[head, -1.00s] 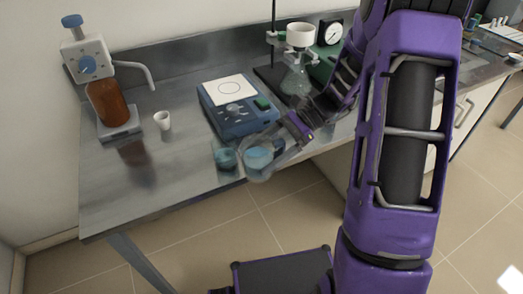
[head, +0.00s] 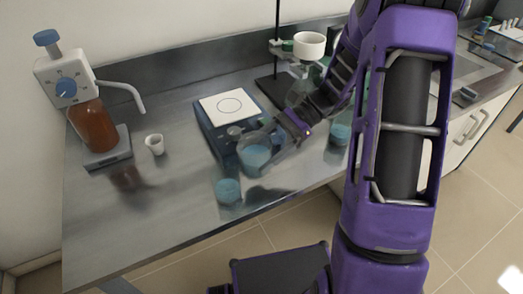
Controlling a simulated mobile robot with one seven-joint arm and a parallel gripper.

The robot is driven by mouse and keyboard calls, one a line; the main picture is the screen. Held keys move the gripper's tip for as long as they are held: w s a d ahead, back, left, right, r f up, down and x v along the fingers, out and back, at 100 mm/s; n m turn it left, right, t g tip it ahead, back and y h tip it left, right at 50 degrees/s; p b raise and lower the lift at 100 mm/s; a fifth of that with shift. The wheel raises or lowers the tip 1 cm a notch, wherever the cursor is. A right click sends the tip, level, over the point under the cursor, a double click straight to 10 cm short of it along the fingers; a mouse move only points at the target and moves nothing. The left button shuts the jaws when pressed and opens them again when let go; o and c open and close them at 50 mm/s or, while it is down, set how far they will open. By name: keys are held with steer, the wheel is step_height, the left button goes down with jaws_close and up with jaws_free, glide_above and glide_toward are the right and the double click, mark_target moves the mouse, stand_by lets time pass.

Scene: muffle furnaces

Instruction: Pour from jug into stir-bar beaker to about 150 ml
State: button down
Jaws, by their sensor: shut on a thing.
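My gripper (head: 272,143) is shut on a clear jug (head: 246,146) with blue liquid in it. The jug is held in front of the hotplate stirrer's right front side and seems tilted, but how far I cannot tell. A small clear beaker (head: 228,192) with blue liquid stands on the bench near its front edge, below and left of the jug in the picture. The two look apart. No stream of liquid shows. The beaker's stir bar and graduation marks are too small to make out.
The blue hotplate stirrer (head: 229,107) has a white top. At the left stand a bottle-top dispenser (head: 90,110) and a small white cup (head: 154,145). Another vessel with blue liquid (head: 338,134) and a white funnel (head: 309,45) are to the right. The left front bench is clear.

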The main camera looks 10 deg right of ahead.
steer(key=shift+f+b, duration=1.75)
steer(key=shift+f, duration=0.15)
steer(key=shift+w+r+h, duration=0.1)
steer(key=shift+r+h, duration=0.2)
steer(key=shift+r, duration=0.15)
steer(key=shift+r+h, duration=0.15)
steer(key=shift+h, duration=0.25)
steer(key=shift+d, duration=0.1)
steer(key=shift+r+t+h+p, duration=0.35)
steer(key=shift+h+p, duration=0.25)
steer(key=shift+p, duration=0.6)
steer(key=shift+r+p, duration=0.15)
steer(key=shift+p, duration=0.15)
steer(key=shift+h, duration=0.3)
steer(key=shift+r, duration=0.1)
